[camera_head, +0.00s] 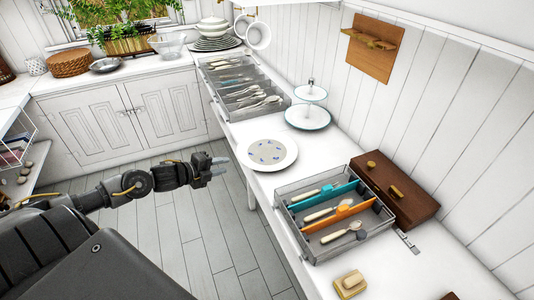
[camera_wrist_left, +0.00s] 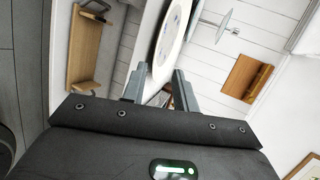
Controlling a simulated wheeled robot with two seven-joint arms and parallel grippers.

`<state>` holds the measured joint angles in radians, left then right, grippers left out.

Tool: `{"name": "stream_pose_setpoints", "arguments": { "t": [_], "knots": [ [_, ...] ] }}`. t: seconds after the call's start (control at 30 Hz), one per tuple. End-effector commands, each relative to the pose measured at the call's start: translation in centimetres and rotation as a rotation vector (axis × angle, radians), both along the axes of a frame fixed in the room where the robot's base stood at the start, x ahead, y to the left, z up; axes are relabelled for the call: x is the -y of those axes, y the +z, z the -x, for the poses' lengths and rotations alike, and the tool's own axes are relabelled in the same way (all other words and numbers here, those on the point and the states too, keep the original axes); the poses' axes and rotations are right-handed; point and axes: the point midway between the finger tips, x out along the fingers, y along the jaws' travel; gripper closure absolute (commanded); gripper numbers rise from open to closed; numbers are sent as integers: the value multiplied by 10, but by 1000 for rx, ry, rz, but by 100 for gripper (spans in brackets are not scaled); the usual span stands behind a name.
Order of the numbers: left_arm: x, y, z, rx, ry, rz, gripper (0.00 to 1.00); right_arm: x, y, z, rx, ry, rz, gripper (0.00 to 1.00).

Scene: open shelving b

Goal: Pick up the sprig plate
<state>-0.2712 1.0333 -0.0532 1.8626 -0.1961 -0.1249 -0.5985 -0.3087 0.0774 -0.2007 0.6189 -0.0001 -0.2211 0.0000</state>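The sprig plate (camera_head: 267,154), white-rimmed with blue sprigs on a greyish centre, lies flat on the white counter near its front edge. In the left wrist view it shows at the top (camera_wrist_left: 171,32), partly cut off by the frame, beyond the fingers. My left gripper (camera_head: 221,165) is to the left of the plate, over the floor just off the counter edge, apart from the plate. In the left wrist view its two fingers (camera_wrist_left: 160,70) stand apart with nothing held between them. My right gripper is not in view.
A two-tier stand (camera_head: 308,117) is behind the plate. A grey cutlery tray (camera_head: 316,262) with coloured dividers and a brown wooden box (camera_head: 408,208) are to the right. Another cutlery tray (camera_head: 222,109) is farther back. Bare counter surrounds the plate.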

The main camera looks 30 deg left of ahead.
Motion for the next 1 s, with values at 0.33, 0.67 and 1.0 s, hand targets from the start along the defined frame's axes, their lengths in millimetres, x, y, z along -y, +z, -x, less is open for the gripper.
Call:
{"name": "stream_pose_setpoints", "arguments": {
  "t": [0.33, 0.67, 1.0],
  "knots": [
    [11, -15, -40, 3, 3, 4, 71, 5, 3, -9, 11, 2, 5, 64],
    [15, -21, -50, 1, 4, 5, 71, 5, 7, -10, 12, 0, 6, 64],
    [26, -41, -87, 1, 4, 4, 71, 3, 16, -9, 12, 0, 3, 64]
  ]
}}
